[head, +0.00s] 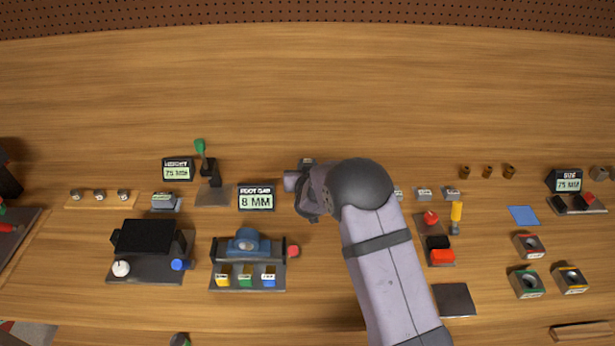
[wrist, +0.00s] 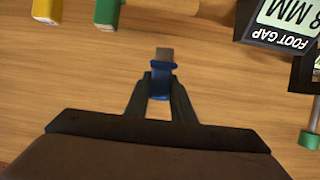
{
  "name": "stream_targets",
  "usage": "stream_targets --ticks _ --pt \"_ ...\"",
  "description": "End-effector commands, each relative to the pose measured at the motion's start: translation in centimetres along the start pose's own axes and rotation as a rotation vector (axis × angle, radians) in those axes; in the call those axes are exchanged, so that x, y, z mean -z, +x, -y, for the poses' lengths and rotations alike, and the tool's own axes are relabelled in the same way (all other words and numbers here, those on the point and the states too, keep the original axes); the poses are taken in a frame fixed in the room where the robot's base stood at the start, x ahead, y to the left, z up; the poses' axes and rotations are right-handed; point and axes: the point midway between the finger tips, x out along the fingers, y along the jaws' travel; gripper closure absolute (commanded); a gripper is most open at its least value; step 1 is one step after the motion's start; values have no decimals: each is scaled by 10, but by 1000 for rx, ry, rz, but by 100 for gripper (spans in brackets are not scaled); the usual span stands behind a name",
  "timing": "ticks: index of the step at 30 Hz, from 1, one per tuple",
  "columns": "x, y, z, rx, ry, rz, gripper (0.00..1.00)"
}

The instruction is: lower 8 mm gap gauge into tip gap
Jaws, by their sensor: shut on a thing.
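My gripper (wrist: 160,98) is shut on a blue gap gauge (wrist: 161,80) with a grey end that sticks out past the fingertips. No size mark shows on it. Bare wood shows around and beyond the gauge in the wrist view, and nothing is seen touching its free end. In the head view my gripper (head: 310,193) is over the middle of the table, right of the 8 MM sign (head: 256,197). The gauge cannot be made out there. I cannot pick out the tip gap in either view.
Left of my arm stands a dark fixture (head: 220,248) with a blue part (head: 247,243) and yellow, green and blue pieces in front. A black block (head: 148,238) stands farther left. The back of the table is clear.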

Motion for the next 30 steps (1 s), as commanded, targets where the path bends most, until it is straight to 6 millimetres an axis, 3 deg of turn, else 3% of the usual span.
stream_targets --ticks 11,17,23,30 --pt "12 -5 -3 -3 1 0 100" --pt "16 -1 -31 -43 17 0 100" --pt "25 4 -97 -134 55 -1 100" --pt "35 -2 -203 -280 116 -2 100"
